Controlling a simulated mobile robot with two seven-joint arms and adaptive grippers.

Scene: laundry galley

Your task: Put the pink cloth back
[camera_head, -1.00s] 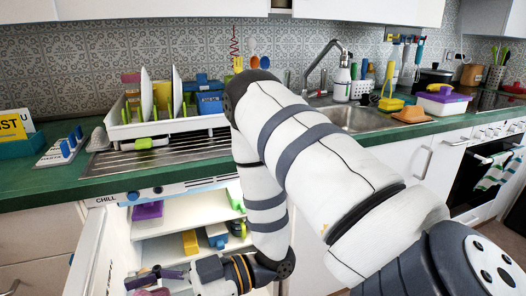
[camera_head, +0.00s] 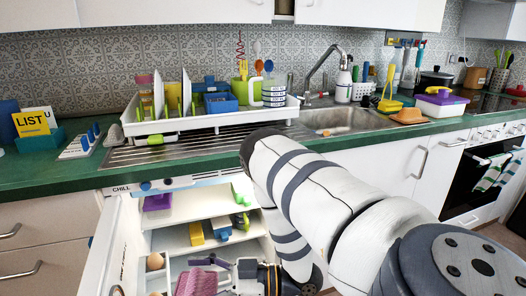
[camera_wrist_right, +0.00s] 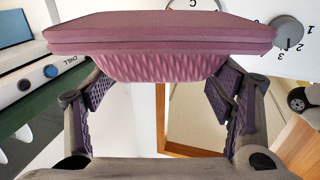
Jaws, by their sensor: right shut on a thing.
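The pink cloth (camera_head: 196,284) is a ribbed, folded pad at the bottom of the head view, in front of the open fridge. It also shows large across the top of the right wrist view (camera_wrist_right: 160,40). My right gripper (camera_head: 218,270) is shut on the cloth, with its fingers on either side of it in the wrist view (camera_wrist_right: 160,78). The open fridge (camera_head: 190,207) has white shelves holding a purple box (camera_head: 157,202), a yellow block (camera_head: 196,234) and a blue-and-white item (camera_head: 221,229). My left gripper is out of view.
The open fridge door (camera_head: 108,250) stands to the left of the shelves. My right arm covers the area right of the fridge.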

